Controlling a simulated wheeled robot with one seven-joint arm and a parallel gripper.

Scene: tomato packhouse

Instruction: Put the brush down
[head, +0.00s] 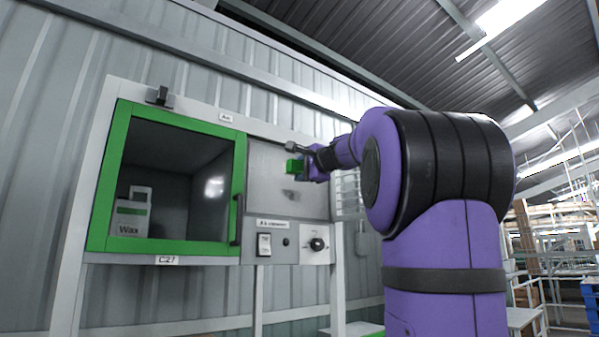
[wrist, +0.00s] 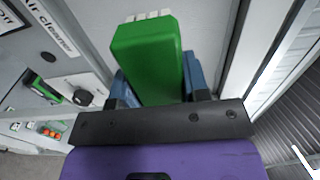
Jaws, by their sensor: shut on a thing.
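The brush is a green block with short white bristles at its far end. In the wrist view the brush (wrist: 148,62) stands between the blue fingers of my gripper (wrist: 158,84), which is shut on it. The bristle end points away from my wrist, toward a plain grey surface; I cannot tell whether it touches. In the head view the green brush (head: 294,167) shows small at the end of my gripper (head: 306,164), in front of the cabinet's grey panel (head: 268,200). My arm hides the space behind and to the right of it.
A cabinet with a green-framed glass door (head: 97,205) stands at left, with a Wax container (head: 130,215) behind the glass. Below the grey panel are a switch (head: 264,245) and a black knob (head: 317,244). The knob also shows in the wrist view (wrist: 82,97).

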